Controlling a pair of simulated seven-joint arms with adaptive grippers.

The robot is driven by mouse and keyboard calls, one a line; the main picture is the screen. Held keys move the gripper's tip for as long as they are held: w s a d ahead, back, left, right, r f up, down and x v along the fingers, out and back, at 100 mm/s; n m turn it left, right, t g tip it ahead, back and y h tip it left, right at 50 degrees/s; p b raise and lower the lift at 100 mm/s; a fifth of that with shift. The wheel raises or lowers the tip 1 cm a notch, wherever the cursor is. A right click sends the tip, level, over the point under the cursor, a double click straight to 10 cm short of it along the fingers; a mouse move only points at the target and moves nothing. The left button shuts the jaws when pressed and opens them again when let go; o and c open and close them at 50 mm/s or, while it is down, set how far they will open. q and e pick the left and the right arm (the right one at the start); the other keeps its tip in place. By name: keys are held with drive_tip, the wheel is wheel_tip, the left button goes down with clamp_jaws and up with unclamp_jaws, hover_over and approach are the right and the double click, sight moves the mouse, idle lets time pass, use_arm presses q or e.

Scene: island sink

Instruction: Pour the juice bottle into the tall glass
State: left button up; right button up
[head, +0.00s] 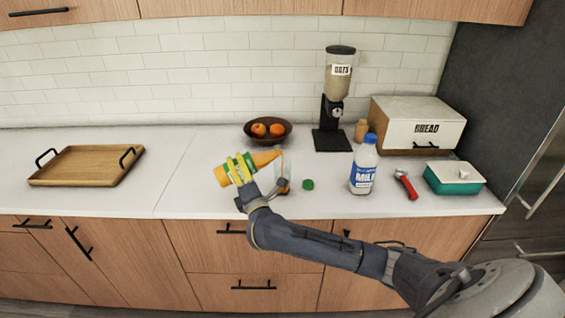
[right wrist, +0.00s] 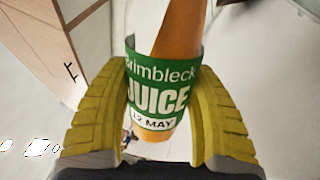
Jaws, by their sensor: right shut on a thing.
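The juice bottle (head: 263,159) is orange with a green label. It is tipped almost level, its neck pointing right and slightly up in the head view. My right gripper (head: 240,168) is shut on it with yellow fingers around the label; the right wrist view shows the label of the bottle (right wrist: 160,92) between both fingers. The tall glass (head: 286,172) is clear and stands under the bottle's mouth. A thin orange stream shows at the mouth, and orange shows low in the glass. My wrist partly hides the glass. My left gripper is not in view.
A green cap (head: 307,184) lies right of the glass. Farther right are a milk bottle (head: 363,168), a red-handled tool (head: 406,185) and a teal box (head: 454,178). Behind are a fruit bowl (head: 267,131) and an oats dispenser (head: 334,110). A wooden tray (head: 87,166) lies left.

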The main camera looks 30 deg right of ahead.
sight(255, 158)
drive_tip(key=shift+r+m, duration=0.6)
idle(3.5)
drive_tip(key=shift+d+f+n, duration=0.1)
drive_tip(key=shift+f+n, duration=0.8)
drive_tip(key=shift+d+f+n+y, duration=0.1)
drive_tip(key=shift+d+n+y, duration=0.1)
drive_tip(key=shift+n+y, duration=0.25)
drive_tip(key=shift+s+d+f+n, duration=0.1)
drive_tip(key=shift+d+f+n, duration=0.2)
drive_tip(key=shift+n, duration=0.35)
drive_tip(key=shift+s+d+f+n, duration=0.1)
drive_tip(key=shift+f+n, duration=0.3)
drive_tip(key=shift+n, duration=0.2)
drive_tip(key=shift+s+d+r+n+y, duration=0.1)
drive_tip(key=shift+d+n+y, duration=0.2)
drive_tip(key=shift+n, duration=0.35)
drive_tip(key=shift+d+r+n+y, duration=0.15)
drive_tip(key=shift+d+n, duration=0.15)
drive_tip(key=shift+n, duration=0.35)
